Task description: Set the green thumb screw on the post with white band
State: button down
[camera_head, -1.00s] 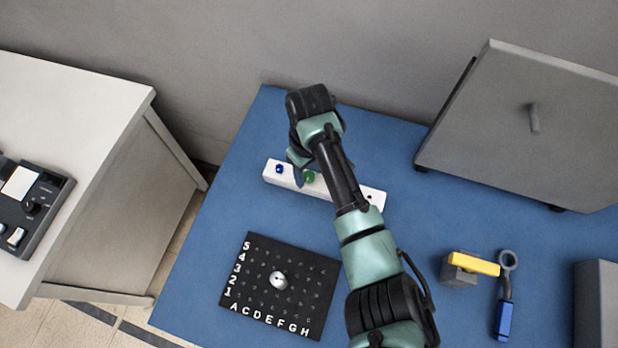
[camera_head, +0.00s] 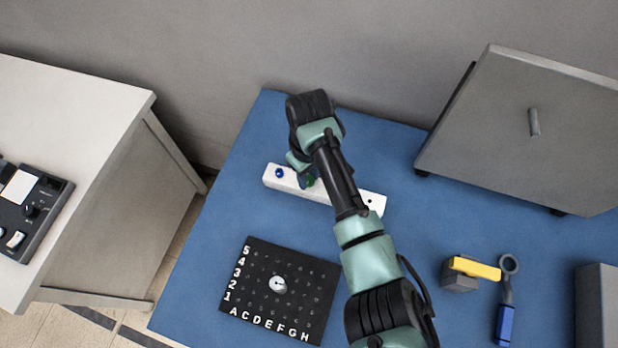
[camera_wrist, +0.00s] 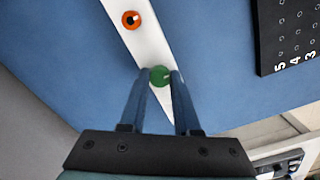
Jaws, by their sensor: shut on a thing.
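The green thumb screw (camera_wrist: 159,76) sits at the white strip (camera_wrist: 148,40) between the two fingers of my gripper (camera_wrist: 158,80), which is shut on it. I cannot tell whether it is lifted off the strip. In the head view, the green thumb screw (camera_head: 311,182) is partly hidden by my gripper (camera_head: 307,180). A pale round-topped post (camera_head: 278,285) stands on the black lettered board (camera_head: 318,268), in front of the strip and apart from my gripper. I cannot make out a white band on it.
A blue knob (camera_head: 280,173) stands at the strip's left end; an orange knob (camera_wrist: 131,20) shows in the wrist view. A yellow-topped grey block (camera_head: 459,277), a blue-handled tool (camera_head: 505,320) and a large grey panel (camera_head: 520,130) are at right. Blue table around the board is clear.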

jog(key=shift+r+p, duration=1.6)
jog(key=shift+p, duration=0.15)
jog(key=shift+r+p, duration=1.75)
jog(key=shift+p, duration=0.1)
